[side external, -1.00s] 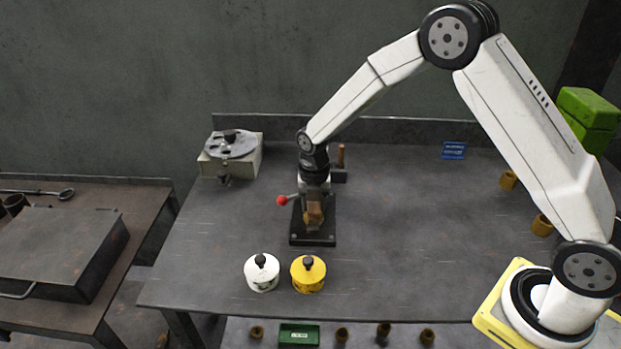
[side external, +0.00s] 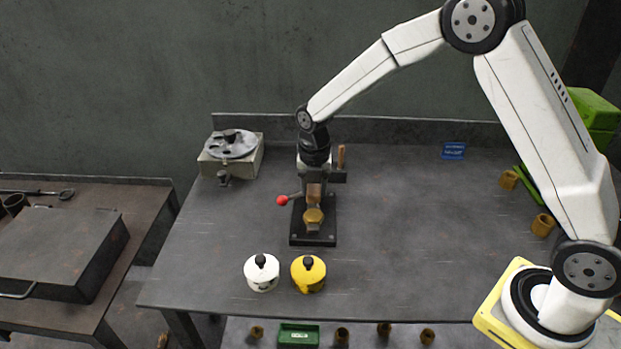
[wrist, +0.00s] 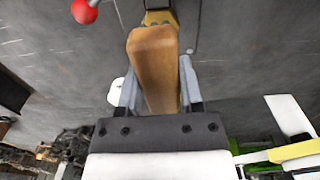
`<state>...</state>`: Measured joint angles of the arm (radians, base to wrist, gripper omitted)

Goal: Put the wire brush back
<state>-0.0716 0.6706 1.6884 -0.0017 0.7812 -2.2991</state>
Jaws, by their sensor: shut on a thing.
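My gripper (side external: 313,187) is shut on a brown wooden piece, which I take to be the wire brush (side external: 313,198). In the wrist view the wooden piece (wrist: 153,60) sits between the two grey fingers and points away from the camera. Its bristles cannot be made out. A round brass-coloured piece (side external: 313,216) shows just below it, over the black press base (side external: 313,239). I cannot tell whether the two touch. A small black block with an upright wooden handle (side external: 341,157) stands just behind and right of my gripper.
A lever with a red ball (side external: 282,200) sticks out left of my gripper. A white pot (side external: 261,273) and a yellow pot (side external: 308,274) stand in front. A box with a grey disc (side external: 231,148) is at the back left. The table's right middle is clear.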

